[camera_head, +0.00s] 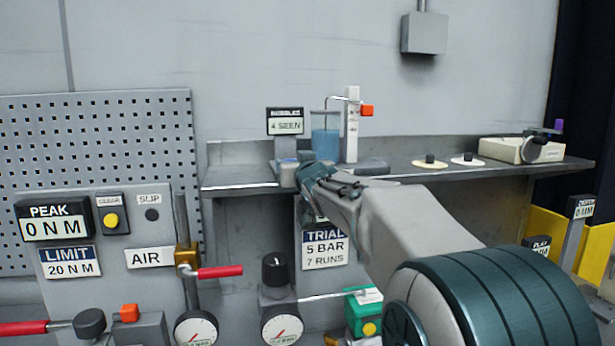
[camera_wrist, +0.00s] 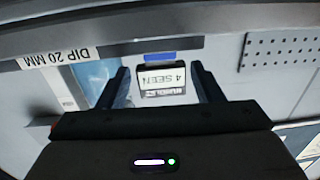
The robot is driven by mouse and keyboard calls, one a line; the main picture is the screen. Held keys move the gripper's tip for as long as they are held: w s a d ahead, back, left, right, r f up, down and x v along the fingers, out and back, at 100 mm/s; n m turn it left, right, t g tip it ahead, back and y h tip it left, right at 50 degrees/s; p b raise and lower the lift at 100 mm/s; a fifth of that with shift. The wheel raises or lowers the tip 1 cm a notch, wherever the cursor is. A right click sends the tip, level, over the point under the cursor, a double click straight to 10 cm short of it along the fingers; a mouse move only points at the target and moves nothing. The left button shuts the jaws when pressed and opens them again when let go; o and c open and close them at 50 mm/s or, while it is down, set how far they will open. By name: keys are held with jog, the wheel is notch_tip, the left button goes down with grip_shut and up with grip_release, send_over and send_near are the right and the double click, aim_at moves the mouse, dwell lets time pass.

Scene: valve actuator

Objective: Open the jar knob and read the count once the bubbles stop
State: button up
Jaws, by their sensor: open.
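A glass jar (camera_head: 325,143) of blue liquid stands on the shelf, with a thin bent tube entering from above; bubbles are too small to tell. The counter display (camera_head: 285,121) left of it reads 4 SEEN; it appears upside down in the wrist view (camera_wrist: 162,86). A blue piece (camera_wrist: 147,57) shows between my fingers in the wrist view. My gripper (camera_head: 318,178) is open at the shelf edge, beside the knob.
Two discs (camera_head: 430,161) and a cream box (camera_head: 520,150) lie right along the shelf (camera_head: 400,168). Red-handled valves (camera_head: 218,272) and gauges (camera_head: 281,326) stand lower left.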

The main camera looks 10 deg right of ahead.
jog(key=s, duration=1)
jog(key=shift+d+b, duration=0.2)
jog(key=shift+b, duration=0.1)
jog(key=shift+s, duration=0.1)
